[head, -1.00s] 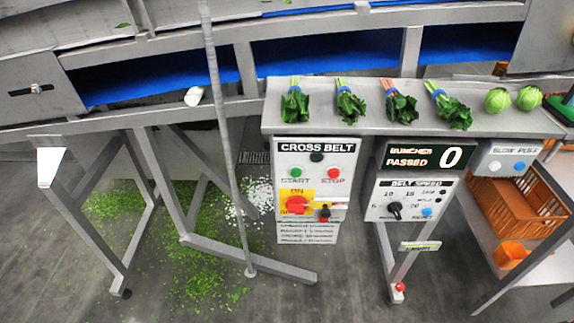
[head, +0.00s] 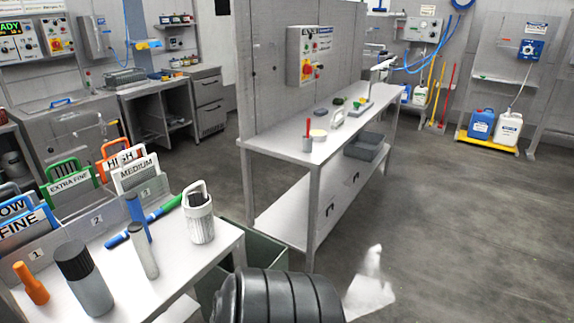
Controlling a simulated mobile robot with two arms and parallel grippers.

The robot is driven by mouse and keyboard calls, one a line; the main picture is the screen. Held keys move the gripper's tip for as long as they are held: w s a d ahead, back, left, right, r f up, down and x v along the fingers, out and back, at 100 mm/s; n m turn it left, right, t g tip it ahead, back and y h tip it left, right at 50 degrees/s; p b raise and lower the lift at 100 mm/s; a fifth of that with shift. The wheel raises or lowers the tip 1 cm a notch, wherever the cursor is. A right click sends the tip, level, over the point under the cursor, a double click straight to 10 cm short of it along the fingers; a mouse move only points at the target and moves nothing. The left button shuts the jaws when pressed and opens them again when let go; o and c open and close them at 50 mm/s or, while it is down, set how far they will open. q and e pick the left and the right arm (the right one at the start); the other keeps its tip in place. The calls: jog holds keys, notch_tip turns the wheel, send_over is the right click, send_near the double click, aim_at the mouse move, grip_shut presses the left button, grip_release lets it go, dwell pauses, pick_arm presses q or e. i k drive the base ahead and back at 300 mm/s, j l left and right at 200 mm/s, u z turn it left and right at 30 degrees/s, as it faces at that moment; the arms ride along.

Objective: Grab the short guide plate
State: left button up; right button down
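I cannot make out a short guide plate in the head view. Handled plates stand in a slotted rack (head: 88,232) at the left; I cannot tell whether any is a guide plate. They include a green one marked EXTRA FINE (head: 70,186), an orange one marked HIGH (head: 118,156), a white one marked MEDIUM (head: 138,171) and a blue one marked FINE (head: 22,226). Neither of my grippers is in view.
The white table (head: 190,262) also carries a white handled canister (head: 199,222), bottles and a blue-green tool. A long bench (head: 290,147) stands mid-view. A black ribbed object (head: 280,298) fills the bottom centre. Open floor (head: 450,220) lies right.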

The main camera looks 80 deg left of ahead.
aim_at(352, 178)
jog(key=u, duration=2.3)
jog(key=i+l+z, duration=0.25)
jog(key=i, duration=0.2)
jog(key=i+z, duration=0.25)
jog(key=i, duration=0.85)
jog(key=i+l, duration=0.15)
jog(key=i, duration=0.55)
jog(key=i+u, duration=0.1)
jog(key=i, duration=0.6)
